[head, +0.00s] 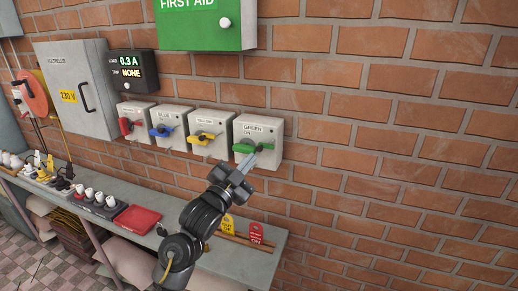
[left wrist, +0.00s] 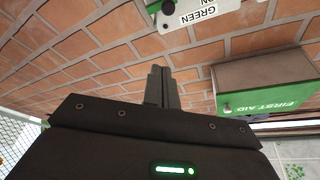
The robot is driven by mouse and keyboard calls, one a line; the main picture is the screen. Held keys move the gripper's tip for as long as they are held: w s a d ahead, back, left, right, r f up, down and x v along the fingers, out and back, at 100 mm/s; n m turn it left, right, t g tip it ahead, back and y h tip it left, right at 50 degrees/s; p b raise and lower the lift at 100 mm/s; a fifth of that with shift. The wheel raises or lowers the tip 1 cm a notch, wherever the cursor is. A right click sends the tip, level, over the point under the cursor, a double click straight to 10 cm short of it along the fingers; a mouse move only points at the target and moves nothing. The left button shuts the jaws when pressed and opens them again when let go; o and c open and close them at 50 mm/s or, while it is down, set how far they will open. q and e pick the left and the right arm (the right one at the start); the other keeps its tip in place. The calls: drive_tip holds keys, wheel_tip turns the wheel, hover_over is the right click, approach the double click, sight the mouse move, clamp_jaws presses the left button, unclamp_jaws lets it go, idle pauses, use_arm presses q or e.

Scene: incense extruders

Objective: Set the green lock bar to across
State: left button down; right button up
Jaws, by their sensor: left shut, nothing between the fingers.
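The green isolator box (head: 273,126), a grey case labelled GREEN, is at the right end of the row on the brick wall in the head view. Its green handle (head: 242,147) lies roughly level across the front. A small grey piece shows at the handle's right, perhaps the lock bar; its setting is too small to tell. My left gripper (head: 249,162) is shut and empty, its tips just below the handle; contact cannot be told. In the left wrist view my shut fingers (left wrist: 161,86) point at bare brick, and the box's edge (left wrist: 222,13) shows at the top.
Red, blue (head: 171,117) and yellow (head: 211,122) boxes stand left of the green one. The first aid cabinet (head: 203,38) hangs above. A workbench (head: 170,216) below holds a red tray (head: 138,219) and tags. The wall to the right is clear.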

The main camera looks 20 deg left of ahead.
sight(259, 149)
use_arm(q)
drive_tip(key=w+b, duration=0.1)
drive_tip(key=w, duration=0.2)
drive_tip(key=w+b, duration=0.2)
drive_tip(key=w, duration=0.1)
drive_tip(key=w+d+b, duration=0.1)
drive_tip(key=w, duration=0.2)
drive_tip(key=shift+w+d, duration=0.1)
drive_tip(key=shift+w, duration=0.2)
drive_tip(key=shift+a+f+b, duration=0.45)
drive_tip(key=shift+a, duration=0.1)
drive_tip(key=shift+w+a+p, duration=0.1)
drive_tip(key=shift+a+p, duration=0.2)
drive_tip(key=shift+a, duration=1.6)
drive_tip(key=shift+d+r, duration=0.1)
